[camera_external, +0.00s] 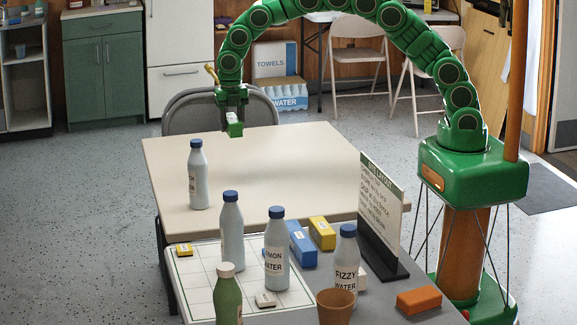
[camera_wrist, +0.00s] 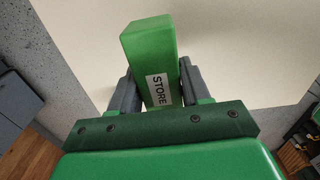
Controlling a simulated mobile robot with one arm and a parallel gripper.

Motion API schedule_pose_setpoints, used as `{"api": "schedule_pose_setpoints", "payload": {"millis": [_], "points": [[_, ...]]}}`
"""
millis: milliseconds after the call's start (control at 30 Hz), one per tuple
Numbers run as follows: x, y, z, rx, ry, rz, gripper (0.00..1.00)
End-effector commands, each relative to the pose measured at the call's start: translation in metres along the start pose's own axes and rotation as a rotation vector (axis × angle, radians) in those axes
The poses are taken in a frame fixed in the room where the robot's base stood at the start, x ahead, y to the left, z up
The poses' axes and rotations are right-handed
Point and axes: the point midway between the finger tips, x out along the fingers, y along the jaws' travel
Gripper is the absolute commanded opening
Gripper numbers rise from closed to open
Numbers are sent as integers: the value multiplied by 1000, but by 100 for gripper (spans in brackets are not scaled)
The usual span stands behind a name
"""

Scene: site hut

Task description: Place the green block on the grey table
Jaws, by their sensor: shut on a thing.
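My gripper (camera_external: 233,108) hangs from the green arm above the far edge of the cream table. It is shut on the green block (camera_external: 235,129), which also shows between the jaws in the wrist view (camera_wrist: 150,60), with a white STORE label. The block appears held above the cream tabletop. The grey table (camera_external: 376,299) stands in front of the cream table, nearer the camera. Part of its top is covered by bottles and a white gridded sheet.
The cream table (camera_external: 270,175) is mostly clear, with one bottle (camera_external: 198,180) at its left. On the grey table stand several bottles, a sign (camera_external: 378,205), blue (camera_external: 302,243), yellow (camera_external: 322,232) and orange (camera_external: 419,300) blocks, and a brown cup (camera_external: 335,306). A chair (camera_external: 190,115) stands behind.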

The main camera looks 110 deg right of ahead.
Motion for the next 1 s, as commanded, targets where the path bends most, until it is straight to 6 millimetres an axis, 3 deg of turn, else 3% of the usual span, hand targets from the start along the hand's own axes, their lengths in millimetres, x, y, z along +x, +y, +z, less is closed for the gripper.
{"api": "schedule_pose_setpoints", "payload": {"millis": [100, 367, 667, 867, 1000], "points": [[-33, 1, 0, -1, -3, 7, 12], [-87, 1, 0, -1, -2, 6, 12], [-85, 26, -63, 1, -5, 3, 12], [-86, 47, -131, 6, -6, 4, 12], [-86, 58, -187, 12, -6, 4, 12]]}}
